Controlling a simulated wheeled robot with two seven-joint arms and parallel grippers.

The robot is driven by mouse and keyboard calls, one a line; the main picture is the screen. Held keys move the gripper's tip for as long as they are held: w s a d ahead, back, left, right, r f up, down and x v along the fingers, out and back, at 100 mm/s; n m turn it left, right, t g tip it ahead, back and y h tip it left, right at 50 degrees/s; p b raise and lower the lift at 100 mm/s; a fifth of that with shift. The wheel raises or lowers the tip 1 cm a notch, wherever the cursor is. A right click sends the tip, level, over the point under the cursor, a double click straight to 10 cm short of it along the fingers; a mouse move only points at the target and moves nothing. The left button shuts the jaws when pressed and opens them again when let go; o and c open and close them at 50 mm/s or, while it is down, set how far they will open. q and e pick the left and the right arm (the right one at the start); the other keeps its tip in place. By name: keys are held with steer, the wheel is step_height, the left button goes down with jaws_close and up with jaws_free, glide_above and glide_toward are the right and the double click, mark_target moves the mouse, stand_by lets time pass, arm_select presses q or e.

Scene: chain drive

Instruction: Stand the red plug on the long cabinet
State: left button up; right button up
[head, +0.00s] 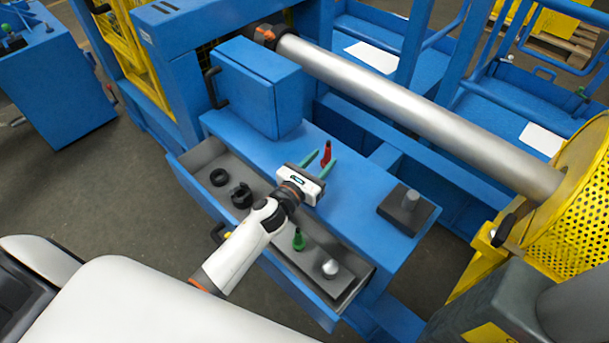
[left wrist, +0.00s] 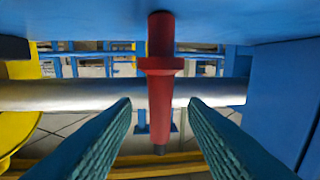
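The red plug (head: 326,153) stands upright on the blue top of the long cabinet (head: 345,190), near its back edge. My left gripper (head: 318,163) is open, low over the cabinet top. In the left wrist view, which looks upside down, the red plug (left wrist: 160,95) hangs from the blue surface at the top, its flange partway along it. The two green fingers of the left gripper (left wrist: 160,103) lie on either side of it with visible gaps; neither appears to touch it. I cannot tell how far the plug reaches between the fingers. My right gripper is not in view.
The cabinet's open drawer (head: 204,156) holds black rings (head: 241,195), a green plug (head: 298,240) and a grey knob (head: 330,267). A blue box (head: 256,85) and a dark block with a peg (head: 408,207) stand on the cabinet. A steel shaft (head: 420,115) runs behind.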

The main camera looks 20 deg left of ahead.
arm_select(q)
steer(key=v, duration=0.9)
steer(key=shift+w, duration=0.1)
